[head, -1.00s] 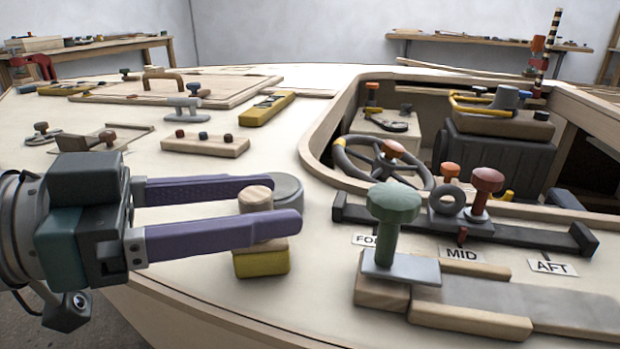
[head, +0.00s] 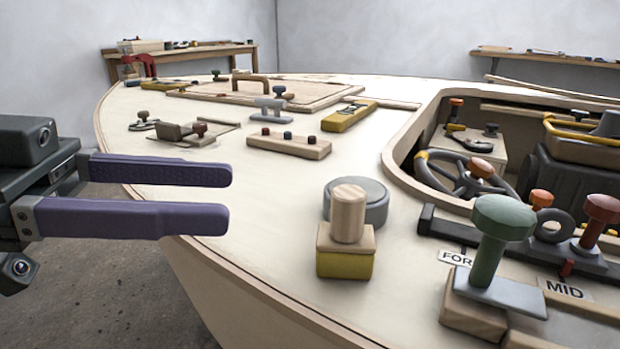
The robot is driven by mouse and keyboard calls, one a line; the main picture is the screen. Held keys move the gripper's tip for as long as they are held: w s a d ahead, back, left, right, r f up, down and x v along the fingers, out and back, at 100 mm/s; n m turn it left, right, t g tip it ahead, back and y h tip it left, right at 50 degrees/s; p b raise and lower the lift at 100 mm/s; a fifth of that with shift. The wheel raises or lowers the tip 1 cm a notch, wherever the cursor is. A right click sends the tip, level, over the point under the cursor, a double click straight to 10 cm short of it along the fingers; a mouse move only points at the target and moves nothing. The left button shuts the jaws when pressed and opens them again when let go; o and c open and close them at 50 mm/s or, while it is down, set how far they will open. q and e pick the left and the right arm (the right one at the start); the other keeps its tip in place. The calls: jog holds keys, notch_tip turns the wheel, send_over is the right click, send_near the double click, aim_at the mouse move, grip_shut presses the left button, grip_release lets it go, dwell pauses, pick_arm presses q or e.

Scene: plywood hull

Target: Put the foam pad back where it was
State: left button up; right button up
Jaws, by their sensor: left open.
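A block with a yellow foam-like lower layer, which looks like the foam pad (head: 345,264), stands upright on the pale plywood deck (head: 290,225). It has a wooden top plate and an upright round wooden peg. A flat grey round disc (head: 372,198) sits right behind it, partly hidden by the peg. My left gripper (head: 222,197) is open and empty at the left, its two purple fingers pointing right. Its fingertips are clearly apart from the peg, to the left of it. My right gripper is not in view.
A green-knobbed lever (head: 490,245) on a grey plate stands to the right of the block, near the FOR and MID labels. A wooden bar with several small knobs (head: 290,142) lies farther back. The cockpit opening with a steering wheel (head: 465,175) is at the right.

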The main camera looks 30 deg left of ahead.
pick_arm(q)
jog(key=s+d+f+n+g+y, duration=0.1)
jog(key=s+d+f+g+y, duration=0.2)
jog(key=f, duration=0.4)
jog(key=s+d+f+n+g+y, duration=0.1)
jog(key=s+d+f+g+y, duration=0.15)
jog(key=s+f, duration=0.35)
jog(key=s+a+f+n+y, duration=0.1)
jog(key=a+f+n+y, duration=0.3)
jog(key=a+n+y, duration=0.1)
jog(key=shift+n+g+y, duration=0.45)
jog(key=shift+n+y, duration=0.15)
jog(key=shift+y, duration=0.45)
